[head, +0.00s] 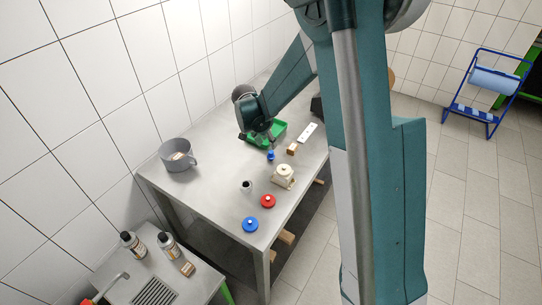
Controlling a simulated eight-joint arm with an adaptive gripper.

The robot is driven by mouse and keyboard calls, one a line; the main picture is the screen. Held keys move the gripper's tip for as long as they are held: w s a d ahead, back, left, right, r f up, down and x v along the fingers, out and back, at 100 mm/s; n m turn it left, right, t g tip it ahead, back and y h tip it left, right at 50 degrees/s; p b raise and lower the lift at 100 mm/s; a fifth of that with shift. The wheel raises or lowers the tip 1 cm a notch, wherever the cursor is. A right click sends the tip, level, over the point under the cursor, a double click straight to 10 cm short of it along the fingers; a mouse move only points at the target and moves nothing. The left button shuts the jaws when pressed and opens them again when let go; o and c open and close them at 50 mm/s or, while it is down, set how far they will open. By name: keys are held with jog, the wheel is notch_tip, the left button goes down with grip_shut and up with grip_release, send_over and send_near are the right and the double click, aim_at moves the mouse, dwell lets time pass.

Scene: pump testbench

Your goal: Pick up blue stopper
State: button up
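A small blue piece (271,155), which looks like a stopper, stands on the grey metal table (215,200). My gripper (269,145) points down just above it, and its dark fingers are too small to read. I cannot tell whether they touch the blue piece.
A grey pot (178,155) stands at the left. A cream pump part (283,176), a small dark-topped cup (246,186), a tan block (292,149) and a white plate (308,132) stand around. Bottles (132,244) stand on the lower bench.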

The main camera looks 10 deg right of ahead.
aim_at(271, 152)
jog(key=shift+w+a+f, duration=0.1)
jog(key=shift+w+f, duration=0.2)
jog(key=shift+f, duration=0.3)
jog(key=shift+w+a+f, duration=0.1)
jog(key=shift+w+f, duration=0.15)
jog(key=shift+f, duration=0.3)
jog(key=shift+d+f, duration=0.1)
jog(key=shift+x, duration=1.2)
jog(key=shift+s+p+x, duration=0.15)
jog(key=shift+p+x, duration=0.15)
jog(key=shift+x, duration=0.95)
jog(key=shift+s+p+x, duration=0.15)
jog(key=shift+p+x, duration=0.15)
jog(key=shift+x, duration=1)
jog(key=shift+d, duration=0.1)
jog(key=shift+c, duration=0.3)
jog(key=c, duration=0.5)
